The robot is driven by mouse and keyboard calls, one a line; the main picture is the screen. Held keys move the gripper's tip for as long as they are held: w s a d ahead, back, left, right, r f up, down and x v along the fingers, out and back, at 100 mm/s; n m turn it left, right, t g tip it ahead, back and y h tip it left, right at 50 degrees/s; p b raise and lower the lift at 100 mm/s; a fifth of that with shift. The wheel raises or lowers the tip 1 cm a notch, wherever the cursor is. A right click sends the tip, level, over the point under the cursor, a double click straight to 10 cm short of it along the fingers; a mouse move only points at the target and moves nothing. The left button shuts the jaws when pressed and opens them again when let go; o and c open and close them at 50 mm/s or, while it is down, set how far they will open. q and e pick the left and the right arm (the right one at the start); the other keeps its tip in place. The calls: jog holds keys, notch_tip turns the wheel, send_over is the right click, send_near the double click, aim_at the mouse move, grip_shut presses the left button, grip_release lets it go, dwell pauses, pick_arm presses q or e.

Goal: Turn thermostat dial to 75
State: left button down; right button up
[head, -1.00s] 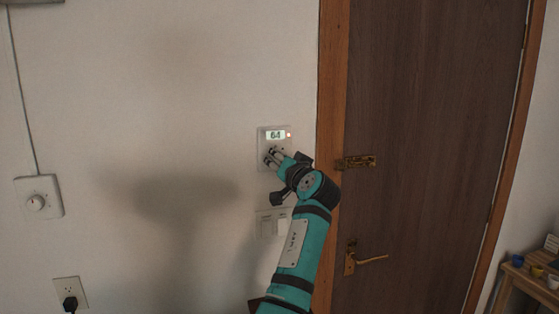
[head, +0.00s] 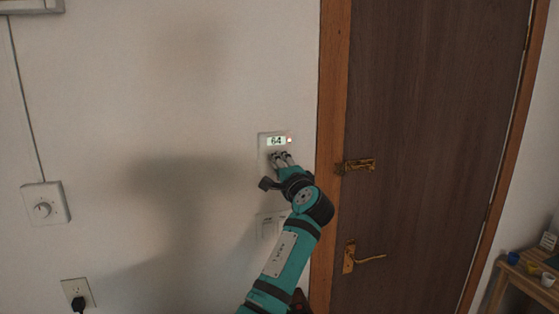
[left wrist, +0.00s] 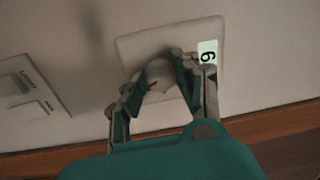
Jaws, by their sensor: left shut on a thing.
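The thermostat (head: 263,147) is a pale square plate on the wall, left of the door frame. Its lit display (head: 276,141) reads 64, with a small pale light at its right. My left gripper (head: 282,157) is at the plate just below the display, shut on the dial, which it hides in the head view. In the left wrist view the round whitish dial (left wrist: 158,74) sits between the two fingers and shows a small red mark. There the display (left wrist: 208,52) is turned sideways and partly covered by a finger. My right gripper is in neither view.
A switch plate (head: 266,228) is just below the thermostat, partly behind my arm. A brown door (head: 430,150) with brass latch (head: 358,166) and handle (head: 365,260) is at right.

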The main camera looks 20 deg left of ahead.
pick_arm(q)
jog(key=m+p, duration=0.3)
jog(key=m, duration=0.1)
jog(key=shift+r+m, duration=0.1)
jog(key=shift+m, duration=0.3)
dwell(0.4)
jog(key=c, duration=1)
grip_release()
jog(key=shift+o, duration=0.2)
jog(key=v, duration=1.2)
jog(key=shift+f, duration=0.2)
jog(key=shift+a, duration=0.15)
